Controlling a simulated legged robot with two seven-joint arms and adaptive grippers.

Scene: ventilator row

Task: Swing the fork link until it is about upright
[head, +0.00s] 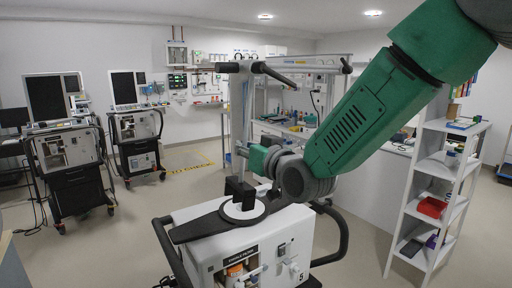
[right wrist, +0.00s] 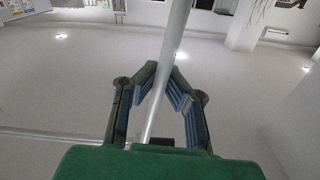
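A black bracket (head: 240,188) sits on the ring. The fork link, a pale grey tube (head: 240,110), rises from about there and looks close to upright. My right gripper (head: 257,160) is beside the lower part of the tube; its fingers are mostly hidden in the head view. In the right wrist view the tube (right wrist: 172,50) runs between the curled fingers of my right gripper (right wrist: 164,82), which appear closed around it. My left gripper is not in view.
A white shelf rack (head: 440,190) stands at the right. Two other ventilators (head: 68,150) (head: 135,128) stand at the left, with open floor (head: 110,225) before them.

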